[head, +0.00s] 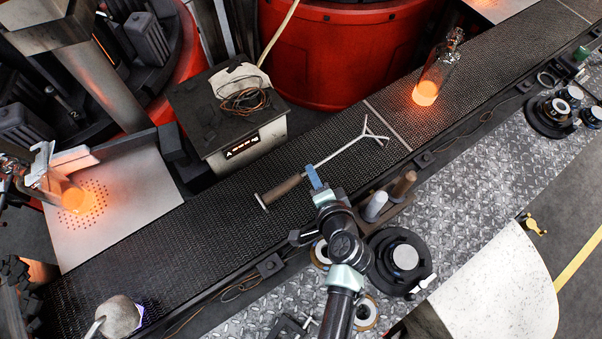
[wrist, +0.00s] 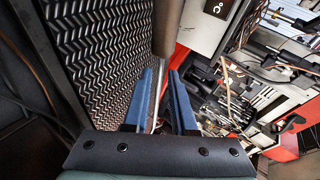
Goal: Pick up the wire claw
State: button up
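The wire claw lies diagonally on the dark mesh conveyor in the head view, with its brown wooden handle (head: 282,189) at the lower left. Its thin metal shaft (head: 343,150) runs up right to a forked wire end (head: 375,131). My gripper (head: 314,177) is over the tool, where the handle meets the shaft. In the wrist view, the blue fingers of my gripper (wrist: 165,95) stand apart, with the thin shaft running between them and the handle (wrist: 167,28) beyond the tips. The forked end is out of the wrist view.
A glowing bottle (head: 432,78) stands on the conveyor (head: 225,215) at the upper right. Another glowing glass piece (head: 68,194) is over a perforated plate at left. A grey control box (head: 235,112) stands behind the belt. Upright cylinders (head: 375,206) stand close to the right of my arm.

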jog(key=shift+x, duration=1.75)
grip_shut()
